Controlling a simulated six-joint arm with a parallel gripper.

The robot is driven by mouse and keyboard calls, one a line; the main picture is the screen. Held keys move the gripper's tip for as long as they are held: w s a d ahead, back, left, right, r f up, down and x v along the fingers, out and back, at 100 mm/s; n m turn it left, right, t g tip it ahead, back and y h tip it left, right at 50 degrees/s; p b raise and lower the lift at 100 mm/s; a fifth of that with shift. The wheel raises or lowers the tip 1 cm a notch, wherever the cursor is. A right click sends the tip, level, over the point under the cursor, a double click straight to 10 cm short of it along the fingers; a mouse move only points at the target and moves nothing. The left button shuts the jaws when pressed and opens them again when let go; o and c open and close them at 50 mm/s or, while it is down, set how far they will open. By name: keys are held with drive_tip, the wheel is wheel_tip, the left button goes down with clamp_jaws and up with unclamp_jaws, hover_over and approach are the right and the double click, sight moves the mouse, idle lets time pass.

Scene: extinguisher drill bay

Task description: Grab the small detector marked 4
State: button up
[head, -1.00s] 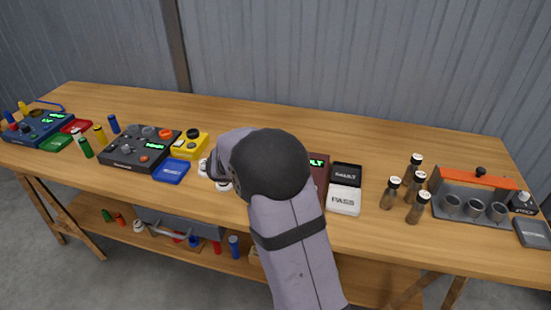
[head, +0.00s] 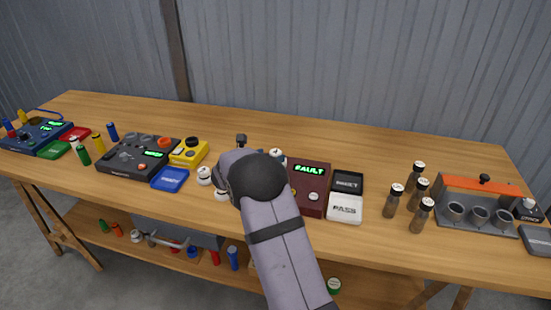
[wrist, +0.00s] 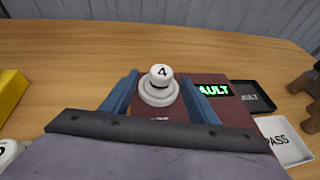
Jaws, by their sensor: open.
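The small white detector marked 4 (wrist: 161,74) stands upright on a wider round white base in the wrist view. It lies between the two blue fingers of my gripper (wrist: 158,80), with visible gaps on both sides. My gripper is open and holds nothing.
The maroon tester (head: 309,200) shows FAULT, with a black tray (head: 348,184) and a white PASS tray (head: 345,208) at its right. Other white detectors (head: 204,176) stand left of my wrist. A yellow box (head: 188,152) is further left. The table behind is clear.

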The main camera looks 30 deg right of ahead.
drive_tip(key=shift+p+x, duration=0.8)
drive_tip(key=shift+x, duration=1.1)
drive_tip(key=shift+w+d+f, duration=0.2)
drive_tip(key=shift+w+d, duration=0.05)
drive_tip(key=shift+d, duration=0.4)
drive_tip(key=c, duration=1.2)
